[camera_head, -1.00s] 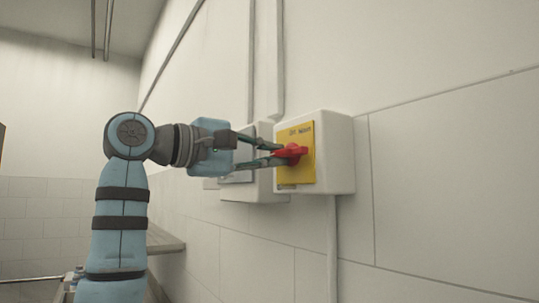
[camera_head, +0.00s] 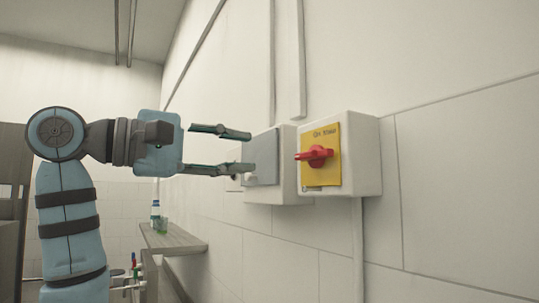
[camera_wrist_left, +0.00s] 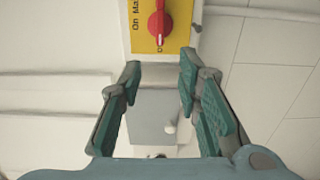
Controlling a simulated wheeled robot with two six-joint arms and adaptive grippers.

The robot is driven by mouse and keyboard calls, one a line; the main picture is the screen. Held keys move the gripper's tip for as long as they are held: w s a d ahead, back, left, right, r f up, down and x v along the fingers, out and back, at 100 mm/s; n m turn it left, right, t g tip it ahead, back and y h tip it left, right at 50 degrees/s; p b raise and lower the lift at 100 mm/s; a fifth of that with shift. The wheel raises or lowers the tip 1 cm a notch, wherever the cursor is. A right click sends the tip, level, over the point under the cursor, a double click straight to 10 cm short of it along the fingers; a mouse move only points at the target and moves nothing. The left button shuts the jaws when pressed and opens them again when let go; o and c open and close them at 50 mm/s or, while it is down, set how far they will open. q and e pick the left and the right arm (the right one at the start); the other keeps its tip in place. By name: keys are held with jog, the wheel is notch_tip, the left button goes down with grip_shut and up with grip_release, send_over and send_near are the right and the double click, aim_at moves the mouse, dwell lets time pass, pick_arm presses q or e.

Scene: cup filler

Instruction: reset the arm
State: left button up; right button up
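My left gripper (camera_head: 250,152) is open and empty in the head view, with its fingers pointing right. It stands apart from the red rotary switch (camera_head: 315,156), which sits on a yellow plate (camera_head: 331,176) on a white wall box (camera_head: 362,155). The red handle lies roughly horizontal in the head view. In the left wrist view my left gripper (camera_wrist_left: 157,75) also shows spread fingers with nothing between them. The red switch (camera_wrist_left: 157,24) is beyond the fingertips there. My right gripper is in neither view.
A second wall box with a grey front (camera_head: 262,160) stands beside the switch box, behind my left fingers. Conduits (camera_head: 300,60) run up the wall. A shelf (camera_head: 172,240) with small bottles (camera_head: 156,214) is lower left. The wall to the right is clear.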

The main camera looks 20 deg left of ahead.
pick_arm(q)
jog(key=shift+s+a, duration=0.15)
jog(key=shift+s, duration=0.15)
jog(key=shift+f, duration=0.1)
